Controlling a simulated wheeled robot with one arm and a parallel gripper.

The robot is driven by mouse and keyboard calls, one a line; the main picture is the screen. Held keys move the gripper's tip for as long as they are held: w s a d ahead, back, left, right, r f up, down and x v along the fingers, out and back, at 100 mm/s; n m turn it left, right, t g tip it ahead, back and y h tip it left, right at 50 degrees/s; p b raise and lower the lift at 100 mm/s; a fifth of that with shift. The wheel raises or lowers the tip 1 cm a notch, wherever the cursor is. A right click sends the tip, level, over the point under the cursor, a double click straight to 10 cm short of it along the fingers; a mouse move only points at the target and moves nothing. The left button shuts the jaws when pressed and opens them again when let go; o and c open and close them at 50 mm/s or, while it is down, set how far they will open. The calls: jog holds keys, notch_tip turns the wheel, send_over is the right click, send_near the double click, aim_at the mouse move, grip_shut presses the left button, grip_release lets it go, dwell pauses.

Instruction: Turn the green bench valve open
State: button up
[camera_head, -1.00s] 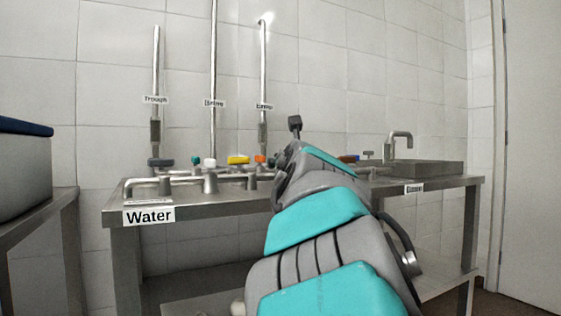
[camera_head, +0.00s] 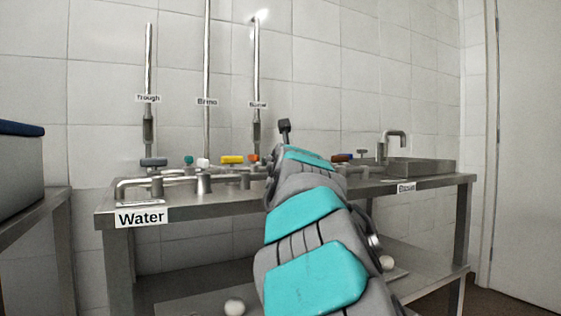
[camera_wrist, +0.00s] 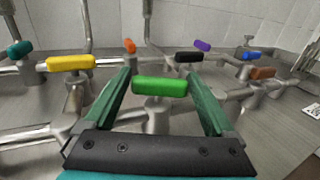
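The green bench valve has a bright green bar handle (camera_wrist: 160,86) on a metal stem, seen in the wrist view; its handle lies crosswise in that picture. My gripper (camera_wrist: 161,85) is open, with one dark green finger on each side of the handle. The fingers look apart from the handle's ends, though the exact depth is hard to tell. In the head view my arm hides the green valve and my gripper.
A yellow handle (camera_wrist: 71,63) and a teal knob (camera_wrist: 19,48) stand to the left. The metal bench (camera_head: 400,186) carries pipes and a basin (camera_head: 420,167).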

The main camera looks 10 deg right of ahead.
jog(key=c, duration=1)
jog(key=shift+w+f+n+y+b, duration=0.1)
jog(key=shift+f+n+y+b, duration=0.2)
jog(key=shift+n+y+b, duration=0.4)
jog(key=n+y, duration=0.2)
jog(key=y, duration=0.1)
jog(key=shift+d+y, duration=0.15)
jog(key=shift+y, duration=0.25)
jog(key=shift+r+n+g+y, duration=0.2)
jog(key=shift+n+g+y, duration=0.35)
jog(key=shift+y, duration=0.35)
jog(key=o, duration=1.2)
jog(key=shift+b+v, duration=0.55)
jog(key=shift+v, duration=3.35)
